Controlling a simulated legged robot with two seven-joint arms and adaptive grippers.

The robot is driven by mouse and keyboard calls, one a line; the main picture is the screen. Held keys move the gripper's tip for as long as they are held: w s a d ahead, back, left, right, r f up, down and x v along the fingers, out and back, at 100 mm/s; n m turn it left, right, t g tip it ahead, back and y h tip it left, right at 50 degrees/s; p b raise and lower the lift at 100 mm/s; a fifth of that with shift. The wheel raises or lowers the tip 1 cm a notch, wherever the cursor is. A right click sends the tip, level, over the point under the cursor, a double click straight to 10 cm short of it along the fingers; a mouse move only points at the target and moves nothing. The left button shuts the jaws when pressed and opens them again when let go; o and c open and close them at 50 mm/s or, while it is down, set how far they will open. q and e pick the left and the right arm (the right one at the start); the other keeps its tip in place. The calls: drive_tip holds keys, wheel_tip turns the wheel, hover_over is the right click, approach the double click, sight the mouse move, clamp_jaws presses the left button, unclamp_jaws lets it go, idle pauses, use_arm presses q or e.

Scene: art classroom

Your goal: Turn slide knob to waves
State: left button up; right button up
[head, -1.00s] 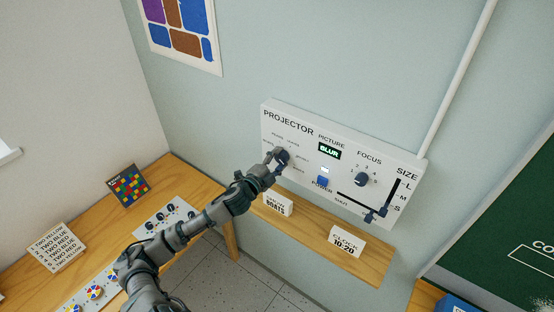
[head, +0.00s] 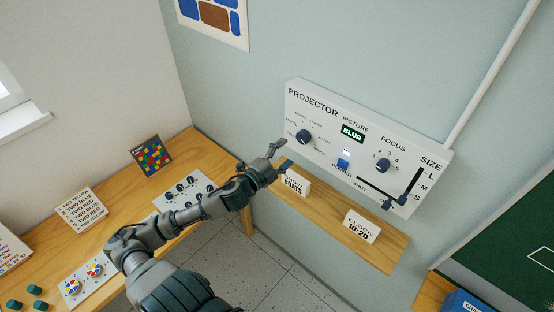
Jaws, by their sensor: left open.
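The white projector panel (head: 370,115) is mounted on the wall, with a small display that reads "BLUR". Its dark slide knob (head: 304,137) sits at the left end, with small labels around it that are too small to read surely. My left gripper (head: 280,157) is open and empty, below and left of the knob and apart from it. The knob is in full view. My right gripper does not show.
The panel also has a focus knob (head: 382,165), a blue power button (head: 343,164) and a size slider (head: 403,199). A wooden shelf (head: 330,212) below holds a "CLOCK 10:20" card (head: 361,226) and another card (head: 296,183). A wooden table (head: 130,190) stands left.

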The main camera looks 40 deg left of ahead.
use_arm(q)
drive_tip(key=shift+s, duration=1.7)
